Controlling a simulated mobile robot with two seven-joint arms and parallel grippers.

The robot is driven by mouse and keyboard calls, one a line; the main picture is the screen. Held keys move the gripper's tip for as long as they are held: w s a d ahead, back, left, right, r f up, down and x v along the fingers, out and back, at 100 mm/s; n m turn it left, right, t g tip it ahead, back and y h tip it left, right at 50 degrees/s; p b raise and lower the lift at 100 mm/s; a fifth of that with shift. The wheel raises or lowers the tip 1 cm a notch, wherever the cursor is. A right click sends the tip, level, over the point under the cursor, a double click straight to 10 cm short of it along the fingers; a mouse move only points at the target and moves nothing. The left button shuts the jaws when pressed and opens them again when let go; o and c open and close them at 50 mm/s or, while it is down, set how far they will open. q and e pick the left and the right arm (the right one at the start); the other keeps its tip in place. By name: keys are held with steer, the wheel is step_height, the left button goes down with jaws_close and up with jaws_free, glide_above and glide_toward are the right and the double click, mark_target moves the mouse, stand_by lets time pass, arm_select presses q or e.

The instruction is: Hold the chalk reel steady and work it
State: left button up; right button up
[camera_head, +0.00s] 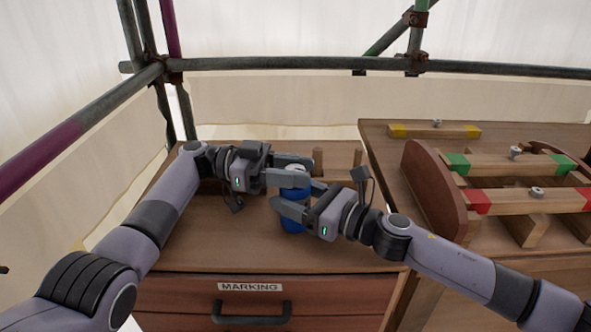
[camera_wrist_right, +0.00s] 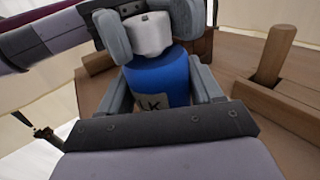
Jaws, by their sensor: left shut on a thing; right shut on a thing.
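The chalk reel is a blue bottle-like body (camera_head: 291,224) with a white top (camera_head: 294,167), upright on the wooden bench top. In the right wrist view its blue body (camera_wrist_right: 160,78) carries a partly hidden label, and the white top (camera_wrist_right: 148,35) sits above it. My left gripper (camera_head: 290,174) comes from the left and is shut on the reel's white top. My right gripper (camera_head: 294,203) comes from the right, lower down, and is shut around the blue body. The fingers of both grippers hide parts of the reel.
A drawer (camera_head: 251,299) labelled MARKING is in the bench's front. Wooden pegs (camera_head: 318,161) stand behind the reel. A second bench to the right carries a wooden frame (camera_head: 437,195) with red- and green-ended bars. Scaffold poles (camera_head: 300,62) cross behind. The bench top left of the reel is clear.

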arm_select(q)
steer(key=shift+a+f, duration=0.1)
steer(key=o, duration=1)
steer(key=shift+w+a, duration=0.25)
steer(key=shift+a, duration=1)
steer(key=shift+w+a, duration=0.2)
steer(key=shift+a, duration=1)
steer(key=shift+w+a, duration=0.25)
steer(key=shift+a, duration=1)
